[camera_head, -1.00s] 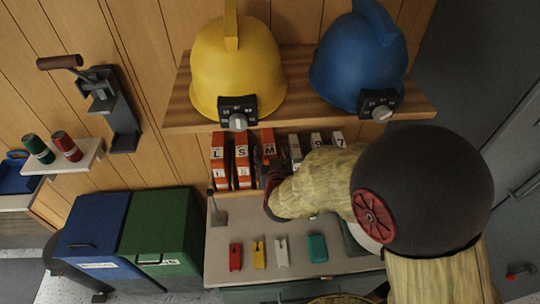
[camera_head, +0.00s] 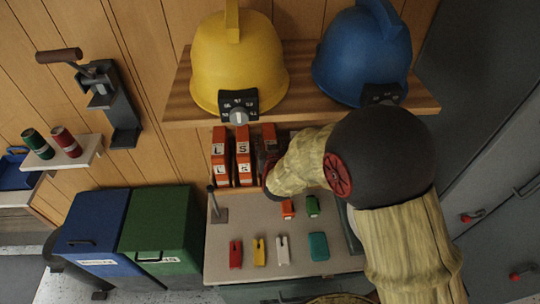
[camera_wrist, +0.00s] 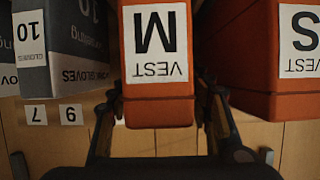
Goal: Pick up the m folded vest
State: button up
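The m folded vest is an orange block with a white label; its top (camera_head: 268,136) shows in the head view, third in the shelf row. In the wrist view the vest (camera_wrist: 158,60) fills the middle, its "VEST M" label upside down. My gripper (camera_wrist: 160,110) has one finger on each side of it, close to its sides. The fingers look open around the vest, with no clear contact. In the head view my gripper (camera_head: 270,172) is at the vest's front, and my wrist hides much of it.
The S vest (camera_head: 243,155) and L vest (camera_head: 220,155) stand to the left. Above is a wooden shelf (camera_head: 300,110) with yellow (camera_head: 238,65) and blue (camera_head: 360,55) helmets. Small coloured items lie on the bench (camera_head: 225,245).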

grip_shut()
dwell(0.5)
